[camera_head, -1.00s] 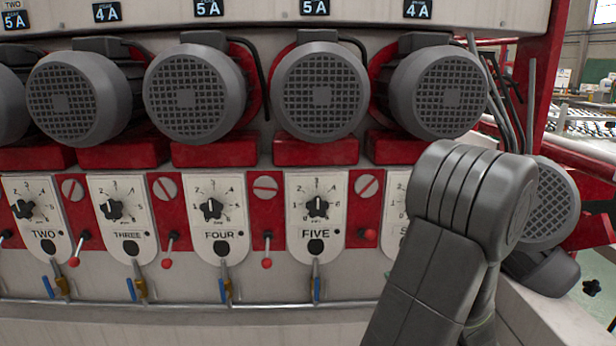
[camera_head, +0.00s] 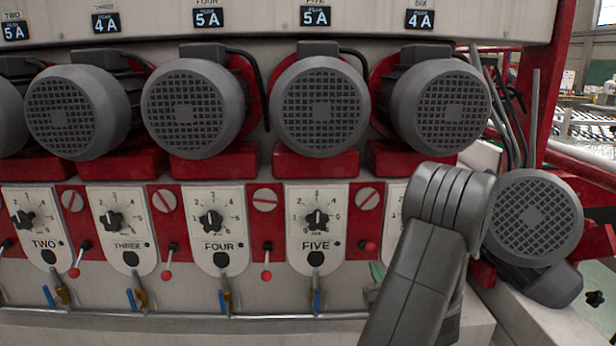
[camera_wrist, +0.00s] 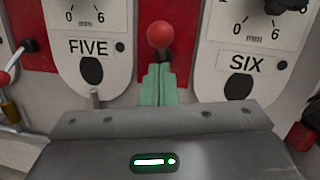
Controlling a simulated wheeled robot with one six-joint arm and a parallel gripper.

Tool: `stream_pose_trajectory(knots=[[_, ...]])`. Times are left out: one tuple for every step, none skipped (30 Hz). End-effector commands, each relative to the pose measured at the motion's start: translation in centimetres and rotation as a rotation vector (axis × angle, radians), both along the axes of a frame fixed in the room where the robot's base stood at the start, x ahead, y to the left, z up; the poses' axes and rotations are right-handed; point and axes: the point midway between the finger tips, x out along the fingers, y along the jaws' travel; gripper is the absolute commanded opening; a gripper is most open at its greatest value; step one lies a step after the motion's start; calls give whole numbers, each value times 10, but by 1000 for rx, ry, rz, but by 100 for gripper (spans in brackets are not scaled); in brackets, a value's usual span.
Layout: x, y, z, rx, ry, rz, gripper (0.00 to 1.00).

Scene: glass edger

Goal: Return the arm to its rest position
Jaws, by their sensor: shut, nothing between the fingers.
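My gripper (camera_wrist: 160,85) shows in the wrist view as two green fingers pressed together and empty. Its tips point at a red ball-ended lever (camera_wrist: 160,34) between the FIVE and SIX dial plates. The tips look close below the red ball; I cannot tell whether they touch it. In the head view the same red ball (camera_head: 370,246) is left of my grey arm, and a little of the green gripper (camera_head: 376,271) shows below it. My arm is bent in front of the panel at the lower right and hides most of the SIX plate.
The FIVE plate (camera_head: 317,225), FOUR plate (camera_head: 221,228) and other dial plates line the panel, with red-ball levers between them. Several grey motors (camera_head: 320,107) stick out above. Another motor (camera_head: 534,218) is right of my arm. A pipe (camera_head: 180,316) runs along the bottom.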

Motion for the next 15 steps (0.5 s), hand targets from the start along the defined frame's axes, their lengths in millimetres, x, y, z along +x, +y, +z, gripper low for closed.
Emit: stream_pose_trajectory(knots=[[0, 0, -11, 4, -26, 1, 0], [0, 0, -13, 5, -44, 1, 0], [0, 0, -16, 5, -69, 0, 0], [0, 0, -18, 6, -86, -2, 0], [-4, -3, -22, 6, -85, -3, 0], [-9, -5, -29, 5, -82, -4, 0], [-12, -6, -34, 4, -82, -3, 0], [-15, -7, -39, 5, -82, -4, 0], [-19, -9, -46, 6, -82, -5, 0], [-25, -11, -47, 5, -81, -5, 0], [-30, -12, -50, 5, -81, -5, 0], [-37, -14, -51, 3, -82, -6, 0], [-43, -14, -52, 3, -81, -5, 0], [-49, -15, -53, 3, -81, -6, 0], [-56, -16, -55, 4, -82, -5, 0]])
